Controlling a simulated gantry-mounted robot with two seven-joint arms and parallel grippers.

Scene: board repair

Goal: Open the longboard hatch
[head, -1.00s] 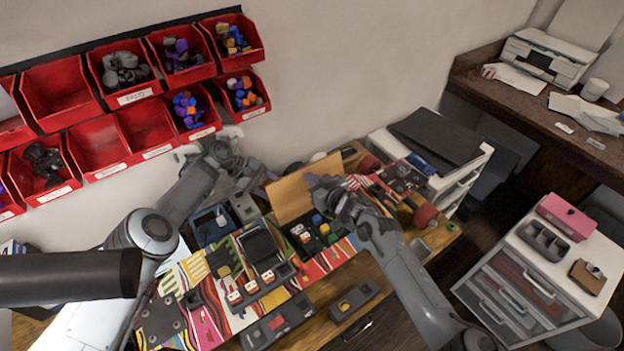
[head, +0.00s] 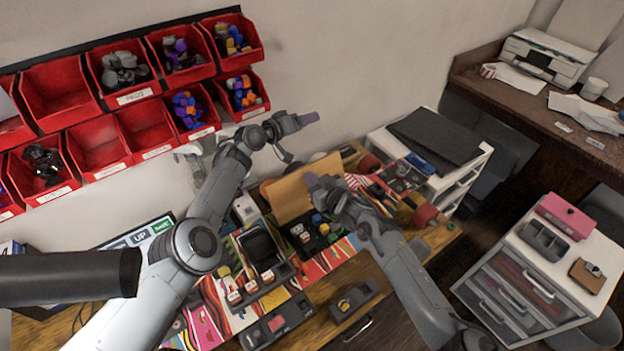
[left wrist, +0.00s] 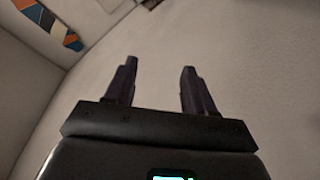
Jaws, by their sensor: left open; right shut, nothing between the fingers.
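The longboard (head: 205,325) lies on the workbench with a colourful striped surface. A tan panel, which looks like its hatch (head: 287,198), stands tilted up at the back of a dark compartment (head: 318,238) holding small parts. My right gripper (head: 318,183) is shut and empty at the panel's right side; whether it touches the panel I cannot tell. My left gripper (head: 298,138) is open and empty, raised above and behind the panel in front of the wall.
Red bins (head: 145,128) hang on the wall at upper left. A screen (head: 140,240) stands behind my left arm. A dark box (head: 355,300) is on the bench's front edge. White drawer units (head: 530,275) stand at right.

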